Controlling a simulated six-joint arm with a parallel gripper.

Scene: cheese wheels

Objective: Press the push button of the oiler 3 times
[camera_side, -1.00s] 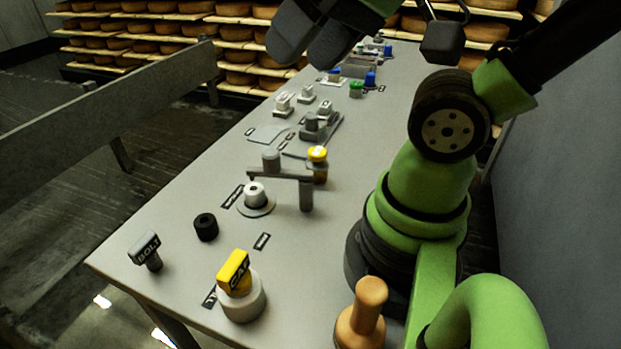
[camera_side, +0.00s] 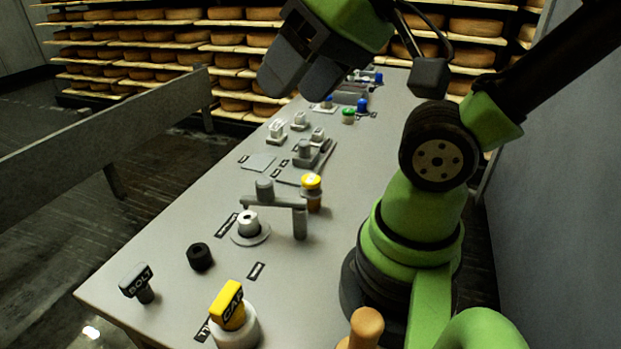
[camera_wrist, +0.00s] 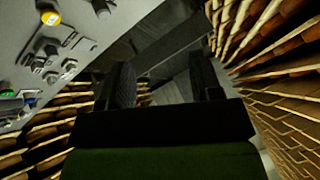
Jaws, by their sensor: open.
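A small amber-bodied thing with a yellow round top (camera_side: 312,183) stands upright on the table beside a grey bracket; it looks like the oiler with its push button, though no label confirms this. The yellow top also shows at the upper left of the wrist view (camera_wrist: 50,17). My gripper (camera_side: 298,82) is open and empty, high over the far part of the table in the side view, well apart from the yellow top. In the wrist view both dark fingers (camera_wrist: 163,82) are spread, with no thing between them.
A yellow block marked CAP (camera_side: 228,304), a BOLT-marked handle (camera_side: 136,281) and a black ring (camera_side: 200,257) stand near the front. The grey bracket (camera_side: 274,201) is close to the yellow top. Grey fixtures (camera_side: 306,152) and a green button (camera_side: 348,116) lie farther back.

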